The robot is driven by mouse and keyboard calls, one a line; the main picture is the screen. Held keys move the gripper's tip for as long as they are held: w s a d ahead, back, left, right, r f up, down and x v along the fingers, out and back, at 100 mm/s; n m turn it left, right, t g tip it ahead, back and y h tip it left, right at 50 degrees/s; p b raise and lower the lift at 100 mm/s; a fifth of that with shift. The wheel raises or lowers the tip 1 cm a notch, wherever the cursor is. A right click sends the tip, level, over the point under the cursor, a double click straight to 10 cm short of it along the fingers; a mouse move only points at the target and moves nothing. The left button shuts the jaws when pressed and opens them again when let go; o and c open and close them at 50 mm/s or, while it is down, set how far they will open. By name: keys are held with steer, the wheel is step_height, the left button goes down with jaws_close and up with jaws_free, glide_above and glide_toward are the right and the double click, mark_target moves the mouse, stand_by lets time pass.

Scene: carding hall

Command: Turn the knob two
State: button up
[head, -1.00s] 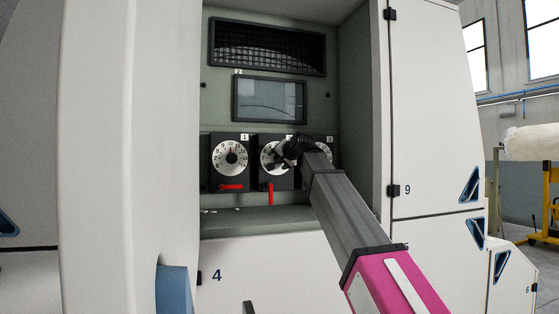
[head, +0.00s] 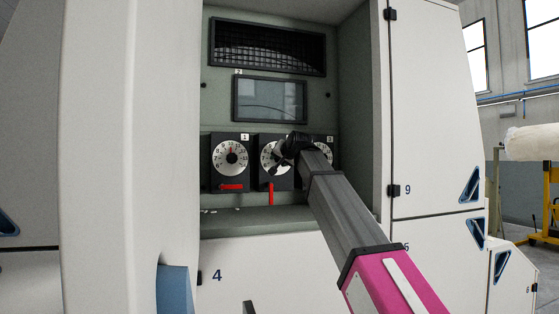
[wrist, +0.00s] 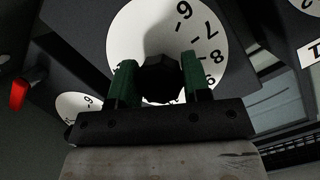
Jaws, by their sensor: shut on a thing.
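Knob two, a black faceted knob (wrist: 160,80), sits on a white numbered dial (wrist: 150,30) in the wrist view. My gripper's green-padded fingers (wrist: 156,84) are on either side of it, shut on it. In the head view my gripper (head: 284,152) is at the middle of three dials in a row, and covers its knob. The left part of the middle dial (head: 266,156) shows, with a red lever (head: 271,193) hanging down below it. The knob's pointer is hidden, so I cannot tell its setting.
Dial one (head: 231,157), to the left, has a red lever (head: 231,187) lying level. Dial three (head: 326,150) is partly behind my arm. A dark screen (head: 269,100) and a mesh window (head: 267,47) are above. A grey ledge (head: 255,222) runs below the dials.

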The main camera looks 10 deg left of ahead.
steer(key=n+t+h, duration=0.1)
steer(key=n, duration=0.2)
steer(key=shift+h, duration=0.4)
steer(key=shift+n+t+h, duration=0.6)
steer(key=shift+n+h, duration=0.1)
steer(key=shift+n, duration=1.1)
steer(key=o, duration=0.9)
steer(key=v, duration=1)
steer(key=shift+s+d, duration=0.2)
steer(key=shift+s, duration=0.15)
steer(key=shift+s, duration=0.1)
